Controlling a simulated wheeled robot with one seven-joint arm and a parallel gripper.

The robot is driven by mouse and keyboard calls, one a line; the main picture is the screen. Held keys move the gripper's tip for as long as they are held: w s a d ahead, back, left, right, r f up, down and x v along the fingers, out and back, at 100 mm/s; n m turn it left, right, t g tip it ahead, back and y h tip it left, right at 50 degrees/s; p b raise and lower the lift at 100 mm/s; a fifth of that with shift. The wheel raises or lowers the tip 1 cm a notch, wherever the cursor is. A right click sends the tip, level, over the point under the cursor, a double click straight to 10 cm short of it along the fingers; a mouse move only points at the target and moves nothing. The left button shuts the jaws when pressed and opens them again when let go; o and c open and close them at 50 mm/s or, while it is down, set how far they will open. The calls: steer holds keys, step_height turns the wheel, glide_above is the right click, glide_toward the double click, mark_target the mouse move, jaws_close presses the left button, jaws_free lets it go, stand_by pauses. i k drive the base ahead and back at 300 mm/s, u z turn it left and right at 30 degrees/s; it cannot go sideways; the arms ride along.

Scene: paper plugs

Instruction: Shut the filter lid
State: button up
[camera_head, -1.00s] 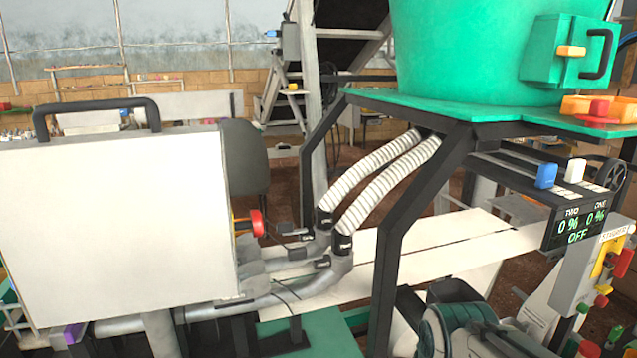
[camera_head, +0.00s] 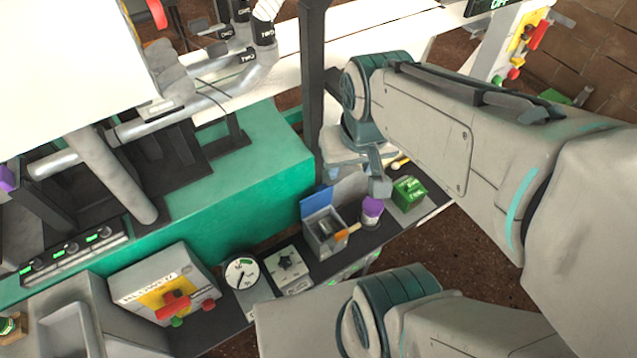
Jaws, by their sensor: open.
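A small grey open-topped box (camera_head: 325,238) sits on the dark shelf. A blue panel (camera_head: 317,200) stands upright at its back and looks like a raised lid; I cannot tell for certain that this is the filter lid. A grey round part shows inside the box, and an orange handle (camera_head: 347,231) sticks out at its right. My gripper (camera_head: 376,190) is open and empty, above and to the right of the box in the picture, near a purple-capped jar. Its second finger is mostly hidden.
The purple jar (camera_head: 372,211) and a green box (camera_head: 408,194) stand right of the grey box. A knob box (camera_head: 289,270), a round gauge (camera_head: 242,275) and a red-handled switch box (camera_head: 165,290) stand left. A dark post (camera_head: 313,90) rises behind.

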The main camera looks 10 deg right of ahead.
mark_target(322, 197)
steer(key=u, duration=2.3)
steer(key=k, duration=0.8)
steer(key=z, duration=1.75)
steer(key=i, duration=0.5)
steer(key=u, duration=0.05)
